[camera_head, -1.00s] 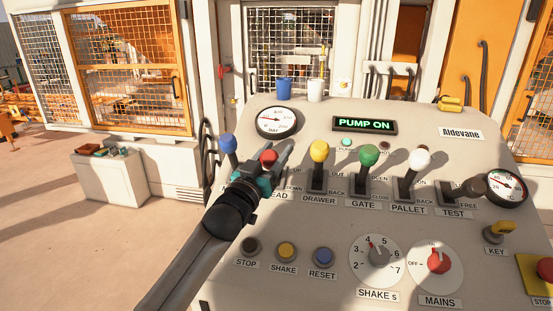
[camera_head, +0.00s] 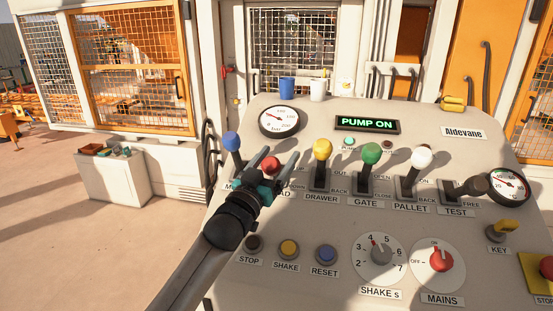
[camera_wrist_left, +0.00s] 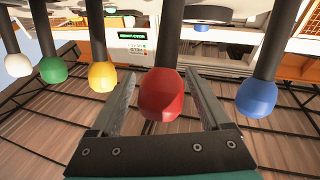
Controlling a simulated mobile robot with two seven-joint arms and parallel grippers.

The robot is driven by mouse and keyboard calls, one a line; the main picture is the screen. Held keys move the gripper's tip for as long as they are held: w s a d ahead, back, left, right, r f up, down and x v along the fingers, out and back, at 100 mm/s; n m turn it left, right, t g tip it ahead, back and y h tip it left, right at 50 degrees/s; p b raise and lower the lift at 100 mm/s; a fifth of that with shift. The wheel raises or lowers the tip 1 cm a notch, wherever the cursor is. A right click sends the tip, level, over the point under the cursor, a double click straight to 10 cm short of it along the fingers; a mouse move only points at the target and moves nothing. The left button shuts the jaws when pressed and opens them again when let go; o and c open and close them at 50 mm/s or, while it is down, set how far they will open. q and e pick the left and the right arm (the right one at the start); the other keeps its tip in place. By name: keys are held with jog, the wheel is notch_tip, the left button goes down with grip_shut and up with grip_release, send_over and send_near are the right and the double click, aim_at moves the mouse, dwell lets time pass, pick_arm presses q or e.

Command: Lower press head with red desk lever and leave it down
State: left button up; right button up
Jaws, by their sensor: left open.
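The red desk lever shows as a red knob (camera_head: 270,164) at the left of the sloping desk; its shaft and most of its label are hidden behind my left gripper in the head view. My left gripper (camera_head: 281,155) is open at this lever. In the left wrist view the red knob (camera_wrist_left: 161,97) stands between the two spread fingers, with a gap on each side, and its dark shaft shows. I cannot make out the press head behind the mesh window (camera_head: 291,40). My right gripper is not in view.
A blue-knobbed lever (camera_head: 231,142) stands close on the left, and a yellow-knobbed one (camera_head: 322,150) on the right. Green (camera_head: 371,154) and white (camera_head: 421,159) levers follow. Buttons and dials sit below. The display (camera_head: 367,124) reads PUMP ON.

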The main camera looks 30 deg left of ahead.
pick_arm(q)
jog(key=b+v, duration=0.2)
jog(key=v, duration=1.3)
jog(key=shift+s+d, duration=0.1)
jog(key=shift+s, duration=0.05)
dwell(2.3)
